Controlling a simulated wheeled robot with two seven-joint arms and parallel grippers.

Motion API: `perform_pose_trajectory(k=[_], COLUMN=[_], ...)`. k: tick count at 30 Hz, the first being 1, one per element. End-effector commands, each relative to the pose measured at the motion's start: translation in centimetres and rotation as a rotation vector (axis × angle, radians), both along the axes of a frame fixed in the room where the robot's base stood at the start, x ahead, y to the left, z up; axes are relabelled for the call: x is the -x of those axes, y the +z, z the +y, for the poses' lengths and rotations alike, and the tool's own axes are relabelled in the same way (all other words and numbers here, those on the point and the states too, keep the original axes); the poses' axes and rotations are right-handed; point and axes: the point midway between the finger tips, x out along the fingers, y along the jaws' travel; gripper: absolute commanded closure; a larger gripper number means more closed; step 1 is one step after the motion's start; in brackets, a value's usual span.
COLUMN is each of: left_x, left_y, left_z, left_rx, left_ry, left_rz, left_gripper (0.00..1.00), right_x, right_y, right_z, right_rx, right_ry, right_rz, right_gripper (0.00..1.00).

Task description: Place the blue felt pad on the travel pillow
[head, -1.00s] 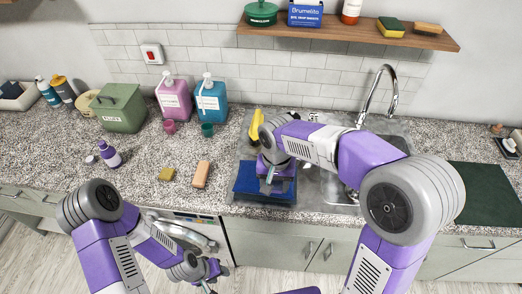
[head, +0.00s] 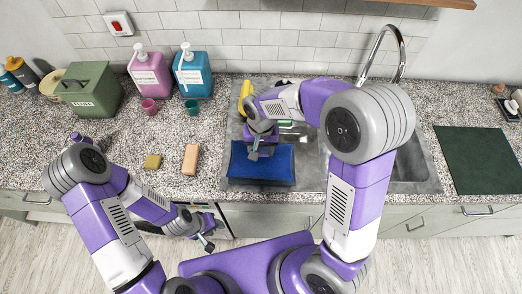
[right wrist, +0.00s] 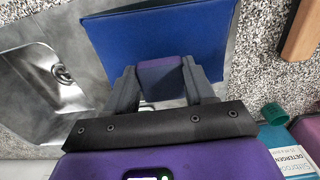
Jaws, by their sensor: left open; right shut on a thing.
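A large flat blue rectangle (head: 275,170) with darker edges lies at the sink's front edge in the head view. It also fills the upper middle of the right wrist view (right wrist: 165,30). I cannot tell whether it is the felt pad or the travel pillow. My right gripper (head: 256,153) is right over it, shut on a small purple-blue block (right wrist: 160,78), which shows between the fingers. The block overlaps the blue rectangle in view; contact is unclear. My left gripper (head: 206,241) is open and empty, low in front of the counter.
A yellow sponge (head: 153,161) and an orange block (head: 190,160) lie left of the sink (head: 312,170). Pink (head: 150,75) and blue (head: 193,75) soap bottles and a green bin (head: 90,90) stand behind. The faucet (head: 385,50) rises at the back; a dark green mat (head: 475,160) lies right.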

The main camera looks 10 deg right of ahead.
Motion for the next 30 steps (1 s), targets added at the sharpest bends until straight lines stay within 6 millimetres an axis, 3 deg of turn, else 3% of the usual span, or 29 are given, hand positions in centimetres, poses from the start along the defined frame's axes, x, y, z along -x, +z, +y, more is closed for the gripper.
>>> perform_pose_trajectory(k=[4,21,22,27,30], left_x=[0.0,0.0,0.0,0.0,0.0], left_y=[-0.3,-1.0,-1.0,-0.9,-0.9], left_z=[0.0,0.0,0.0,0.0,0.0], left_rx=[0.0,0.0,0.0,0.0,0.0], left_ry=[0.0,0.0,0.0,0.0,0.0], left_rz=[0.0,0.0,0.0,0.0,0.0], left_gripper=[0.57,0.57,0.57,0.57,0.57], right_x=[0.0,0.0,0.0,0.0,0.0], right_y=[-1.7,-2.8,-2.8,-2.6,-2.6], right_z=[0.0,0.0,0.0,0.0,0.0], right_rx=[0.001,0.0,0.0,0.0,0.0], right_ry=[0.0,0.0,0.0,0.0,0.0], right_rz=[0.001,0.0,0.0,0.0,0.0], right_gripper=[0.71,0.71,0.45,0.21,0.21])
